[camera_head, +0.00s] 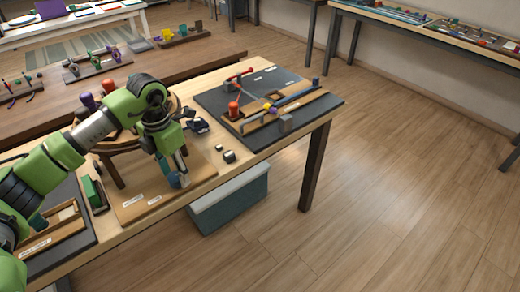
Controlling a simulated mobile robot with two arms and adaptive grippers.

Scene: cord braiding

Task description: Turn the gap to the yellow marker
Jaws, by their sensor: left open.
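A round wooden braiding stand (112,171) stands on legs on a light wooden board (143,208) at the left of the table. My left arm covers much of its top, so I cannot see a gap in it. I cannot make out a yellow marker on it. My left gripper (178,179) is open and points down over the right part of the board, beside the stand. It appears to hold nothing. A purple bobbin-like piece (88,101) shows behind my arm at the stand's far side. My right gripper is not in view.
Small dark and white blocks (230,156) lie right of the board. A dark mat (215,101) with red, yellow and blue parts fills the table's right end. A green block (94,194) lies left of the stand. The floor at right is clear.

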